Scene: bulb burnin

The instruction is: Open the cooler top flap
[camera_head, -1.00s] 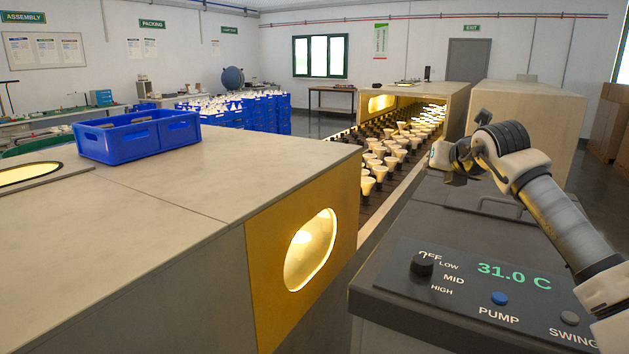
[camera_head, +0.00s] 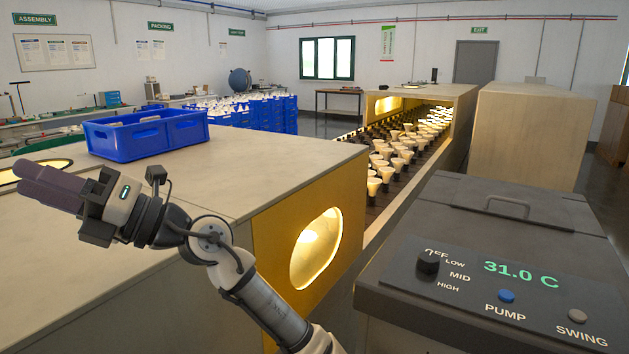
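The cooler (camera_head: 385,293) is a dark grey box at the lower right. Its front panel has a knob, a PUMP button, a SWING button and a green 31.0 C readout. The top flap (camera_head: 545,208) lies flat and looks closed, with a thin bar handle (camera_head: 507,202) on it. My gripper (camera_head: 48,188) is at the far left, above the near end of the beige housing and well away from the cooler. Its dark end points left; whether its fingers are open or shut is unclear. I see nothing held in it.
A beige housing (camera_head: 240,175) with a glowing oval window (camera_head: 316,248) stands left of the cooler. A blue crate (camera_head: 145,134) sits on it. A conveyor (camera_head: 373,203) with rows of lit bulbs runs behind. Another beige box (camera_head: 530,132) stands behind the cooler. Space above the flap is clear.

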